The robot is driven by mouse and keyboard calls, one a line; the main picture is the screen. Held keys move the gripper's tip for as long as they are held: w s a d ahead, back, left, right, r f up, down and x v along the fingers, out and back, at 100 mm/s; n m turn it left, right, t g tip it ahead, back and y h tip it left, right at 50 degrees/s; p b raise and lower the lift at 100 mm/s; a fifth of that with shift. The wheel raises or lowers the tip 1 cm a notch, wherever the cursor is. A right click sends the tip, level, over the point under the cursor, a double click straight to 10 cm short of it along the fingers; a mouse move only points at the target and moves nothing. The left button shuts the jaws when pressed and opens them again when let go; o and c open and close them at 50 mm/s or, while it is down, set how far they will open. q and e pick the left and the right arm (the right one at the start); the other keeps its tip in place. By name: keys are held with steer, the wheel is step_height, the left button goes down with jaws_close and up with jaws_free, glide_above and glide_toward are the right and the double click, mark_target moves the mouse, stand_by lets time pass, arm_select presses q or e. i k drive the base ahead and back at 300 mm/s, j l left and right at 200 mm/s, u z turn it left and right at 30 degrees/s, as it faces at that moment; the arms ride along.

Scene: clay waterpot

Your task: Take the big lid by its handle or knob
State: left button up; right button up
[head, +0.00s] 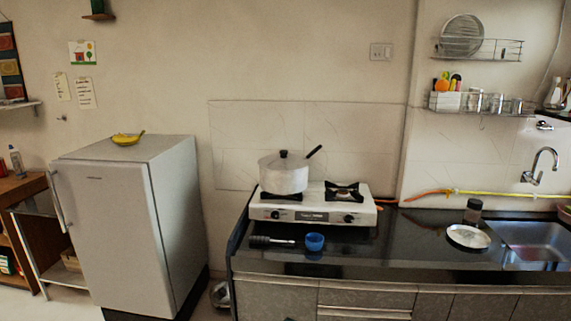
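A pale metal pot (284,178) stands on the left burner of the white gas stove. Its big lid (272,159) sits on top and looks level. A small black knob (283,153) stands up from the lid's middle. A long black handle (314,151) sticks out up and to the right from the pot. Neither of my grippers is in view, and nothing touches the lid.
The stove (313,207) has an empty right burner. On the black counter (395,245) are a blue cup (315,241), a dark utensil (270,241), a shiny round plate or lid (468,236) and a dark jar (473,210). A fridge (120,220) stands left, a sink (535,240) right.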

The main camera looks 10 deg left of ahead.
mark_target(284, 162)
steer(key=i+l, duration=0.1)
steer(key=i, duration=1.5)
steer(key=j+u, duration=0.05)
